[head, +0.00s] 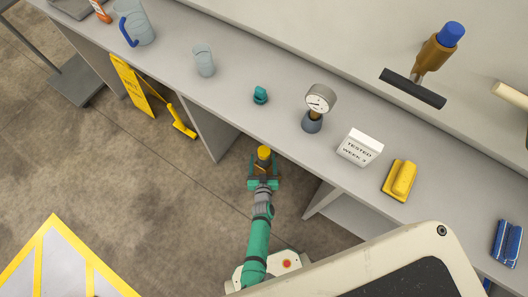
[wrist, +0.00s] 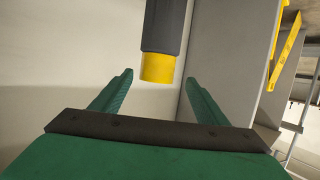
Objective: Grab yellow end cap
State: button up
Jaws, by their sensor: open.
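The yellow end cap (wrist: 157,68) sits on the end of a dark grey cylinder (wrist: 162,25) in the wrist view. It appears in the gap between the fingertips, with space on both sides. In the head view the yellow cap (head: 264,152) shows just beyond my gripper (head: 264,178), in front of the counter's edge. My gripper is open, its two green fingers apart on either side of the cap, and nothing is held. How far the cap lies beyond the fingertips is hard to tell. The lower part of the cylinder is hidden in the head view.
The grey counter (head: 232,92) holds a teal cap-like piece (head: 260,95), a gauge (head: 319,103), a white sign (head: 360,147) and a yellow block (head: 400,180). Upright panels (head: 205,130) stand under it. A yellow floor sign (head: 131,83) leans at the left.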

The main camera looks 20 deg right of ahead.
aim_at(264, 146)
jog(key=x, duration=0.3)
jog(key=shift+r, duration=0.1)
jog(key=shift+w+d, duration=0.15)
jog(key=shift+d, duration=0.05)
jog(key=shift+w+f, duration=0.1)
jog(key=shift+f, duration=0.1)
jog(key=shift+d+x, duration=0.25)
jog(key=shift+x, duration=1.25)
jog(key=shift+w, duration=0.6)
jog(key=shift+w+d+f, duration=0.2)
jog(key=shift+w, duration=0.15)
jog(key=c, duration=1.1)
